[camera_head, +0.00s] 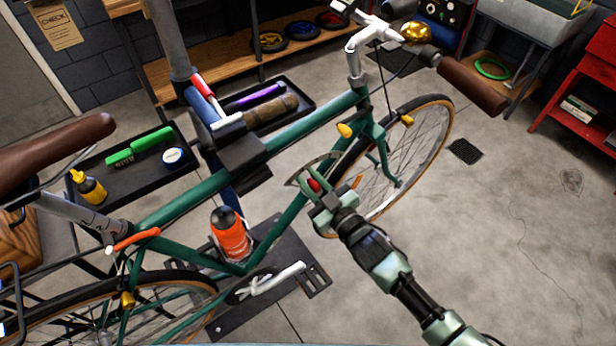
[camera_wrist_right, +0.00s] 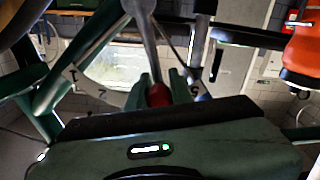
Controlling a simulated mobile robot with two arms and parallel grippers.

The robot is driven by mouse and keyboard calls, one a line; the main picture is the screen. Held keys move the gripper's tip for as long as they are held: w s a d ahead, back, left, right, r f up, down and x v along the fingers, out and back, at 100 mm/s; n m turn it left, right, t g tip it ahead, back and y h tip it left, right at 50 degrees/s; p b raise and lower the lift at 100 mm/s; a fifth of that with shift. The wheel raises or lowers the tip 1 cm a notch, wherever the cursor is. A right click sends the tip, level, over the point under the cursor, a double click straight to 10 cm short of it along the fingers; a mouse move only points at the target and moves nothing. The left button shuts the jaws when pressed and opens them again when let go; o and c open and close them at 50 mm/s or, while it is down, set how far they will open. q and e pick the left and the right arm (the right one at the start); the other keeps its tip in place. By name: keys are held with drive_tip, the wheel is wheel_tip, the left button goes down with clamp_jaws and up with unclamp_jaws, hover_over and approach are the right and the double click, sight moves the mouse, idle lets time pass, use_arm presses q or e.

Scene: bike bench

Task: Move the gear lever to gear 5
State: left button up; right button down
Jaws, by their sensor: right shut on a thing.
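The gear lever shows its red knob (camera_head: 314,184) beside the green down tube of the bike, at a pale curved gear plate (camera_head: 299,176). My right gripper (camera_head: 322,192) is shut on the red knob. In the right wrist view the knob (camera_wrist_right: 158,96) sits between the two green fingers, and the grey lever rod (camera_wrist_right: 144,35) runs up from it. The gear plate (camera_wrist_right: 88,88) there shows 1 and 2 on the left and 5 on the right. The lever stands between 2 and 5; the marks behind the gripper are hidden. My left gripper is not in view.
The green bike frame (camera_head: 182,201) is held in a stand. An orange bottle (camera_head: 231,236) sits left of the gripper, and the front wheel (camera_head: 432,150) is just right. Tool trays (camera_head: 110,196) lie beyond the frame. The floor (camera_head: 520,230) at right is clear.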

drive_tip(key=n, duration=0.1)
drive_tip(key=s+a+f+n+b, duration=0.1)
drive_tip(key=a+n, duration=0.1)
drive_tip(key=n, duration=0.1)
drive_tip(key=shift+s+a+f, duration=0.1)
drive_tip(key=shift+s+f, duration=0.15)
drive_tip(key=shift+s, duration=0.1)
drive_tip(key=c, duration=1.3)
unclamp_jaws()
drive_tip(key=shift+o, duration=0.2)
